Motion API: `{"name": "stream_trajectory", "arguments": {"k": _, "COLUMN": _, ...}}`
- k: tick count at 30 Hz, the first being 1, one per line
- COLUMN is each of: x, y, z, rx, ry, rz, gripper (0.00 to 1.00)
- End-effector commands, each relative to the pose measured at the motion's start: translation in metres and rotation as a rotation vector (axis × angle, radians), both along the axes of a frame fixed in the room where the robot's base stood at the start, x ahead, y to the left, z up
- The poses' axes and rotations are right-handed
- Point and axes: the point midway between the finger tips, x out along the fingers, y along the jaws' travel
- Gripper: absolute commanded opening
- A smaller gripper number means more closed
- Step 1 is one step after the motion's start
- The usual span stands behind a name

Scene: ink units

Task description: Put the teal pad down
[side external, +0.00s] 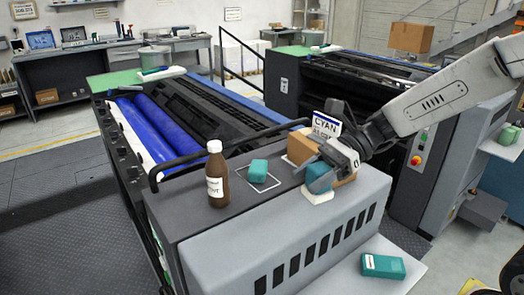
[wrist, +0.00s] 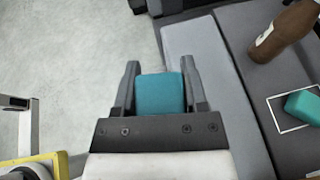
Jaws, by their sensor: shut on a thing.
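My gripper (side external: 328,163) is shut on a teal pad (side external: 319,180) at the right part of the grey machine top. In the wrist view the same teal pad (wrist: 160,95) sits between the two dark fingers (wrist: 160,80). A white flat piece (side external: 317,196) shows just below the held pad; I cannot tell whether they touch. A second teal pad (side external: 258,167) lies at a white outlined square (side external: 268,186) left of my gripper. That second pad (wrist: 303,105) also shows at the right of the wrist view, partly over the outline (wrist: 287,125).
A brown bottle (side external: 216,180) stands upright left of the outline. A cardboard box (side external: 303,147) and a CYAN sign (side external: 326,124) are close behind my gripper. A dark rail (side external: 225,150) runs along the machine's rear edge. A teal box (side external: 383,266) lies on a lower ledge.

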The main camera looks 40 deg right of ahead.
Motion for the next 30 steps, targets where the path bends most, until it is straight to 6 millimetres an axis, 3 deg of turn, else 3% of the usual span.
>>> {"name": "stream_trajectory", "arguments": {"k": 3, "x": -0.006, "y": -0.024, "z": 0.0, "rx": -0.001, "ry": -0.002, "rz": -0.09, "gripper": 0.0}}
{"name": "stream_trajectory", "arguments": {"k": 10, "x": -0.016, "y": -0.049, "z": -0.002, "rx": -0.001, "ry": -0.001, "rz": -0.196, "gripper": 0.0}}
{"name": "stream_trajectory", "arguments": {"k": 22, "x": -0.016, "y": -0.054, "z": -0.004, "rx": -0.002, "ry": 0.001, "rz": -0.22, "gripper": 0.0}}
{"name": "stream_trajectory", "arguments": {"k": 30, "x": 0.005, "y": -0.051, "z": -0.013, "rx": -0.001, "ry": 0.003, "rz": -0.219, "gripper": 0.0}}
